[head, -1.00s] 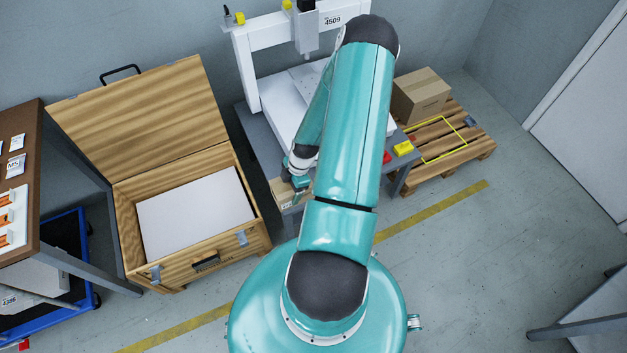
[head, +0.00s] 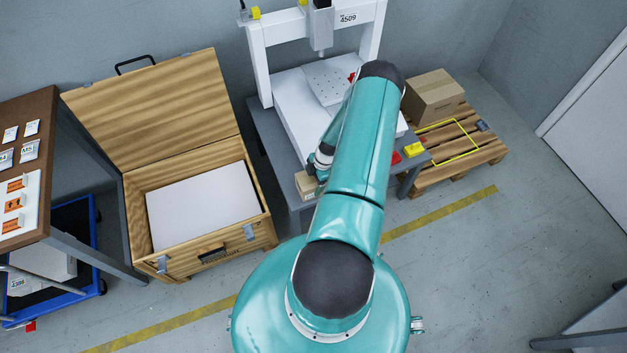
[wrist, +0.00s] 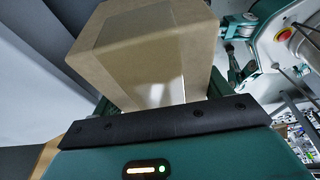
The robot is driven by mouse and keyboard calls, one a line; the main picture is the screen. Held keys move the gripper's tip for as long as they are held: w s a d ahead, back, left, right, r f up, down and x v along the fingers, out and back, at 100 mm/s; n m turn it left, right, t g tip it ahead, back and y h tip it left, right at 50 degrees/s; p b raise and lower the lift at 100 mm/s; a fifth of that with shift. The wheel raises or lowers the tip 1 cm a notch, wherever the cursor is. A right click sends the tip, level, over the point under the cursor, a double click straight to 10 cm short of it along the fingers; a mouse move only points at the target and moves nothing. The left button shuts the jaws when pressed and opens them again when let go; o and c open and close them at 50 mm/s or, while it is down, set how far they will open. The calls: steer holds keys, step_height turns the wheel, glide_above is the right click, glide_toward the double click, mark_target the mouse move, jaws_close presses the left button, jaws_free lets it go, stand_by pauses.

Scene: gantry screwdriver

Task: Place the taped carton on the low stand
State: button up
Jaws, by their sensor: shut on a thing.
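A brown carton (wrist: 150,45) fills the upper left of the wrist view, held in my gripper (wrist: 165,108). In the head view a small part of this carton (head: 306,184) shows at the front left edge of the gantry table; my arm hides the rest, and its tape cannot be made out clearly. My gripper is shut on it. I cannot tell whether the carton touches the table. Nothing is clearly a low stand; a low wooden pallet (head: 484,151) with a yellow outlined square lies at the right.
A larger brown carton (head: 433,96) sits on the pallet's back left. The grey table (head: 277,140) bears a white gantry (head: 262,75). An open wooden case (head: 130,215) stands left, beside a brown bench (head: 30,110) and a blue cart (head: 90,240).

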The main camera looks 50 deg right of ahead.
steer(key=o, duration=1)
steer(key=v, duration=1.2)
steer(key=shift+r, duration=0.1)
steer(key=shift+w+r, duration=0.2)
steer(key=shift+r, duration=0.1)
steer(key=w+a+r+m+g+h, duration=0.15)
steer(key=w+r, duration=0.25)
steer(key=r, duration=0.4)
steer(key=w+a+r+t+h, duration=0.1)
steer(key=w+a+r, duration=0.2)
steer(key=r, duration=0.5)
steer(key=w+a+r+m+h, duration=0.1)
steer(key=w+a+r+m, duration=0.1)
steer(key=a+r, duration=0.55)
steer(key=w+a+r+m+h, duration=0.15)
steer(key=a+r, duration=0.35)
steer(key=r, duration=0.5)
steer(key=s+a+r+m+t, duration=0.1)
steer(key=s+a+r+m, duration=0.1)
steer(key=s+a+r, duration=0.2)
steer(key=s+a+r+m+t+y, duration=0.1)
steer(key=s+a+r+m+t, duration=0.1)
steer(key=s+a+r, duration=0.2)
steer(key=s+a+r+m+t+y, duration=0.1)
steer(key=s+a+r+m, duration=0.1)
steer(key=s+a+r, duration=0.3)
steer(key=a+r, duration=0.4)
steer(key=a, duration=0.5)
steer(key=shift+a+m, duration=0.3)
steer(key=shift+m, duration=0.1)
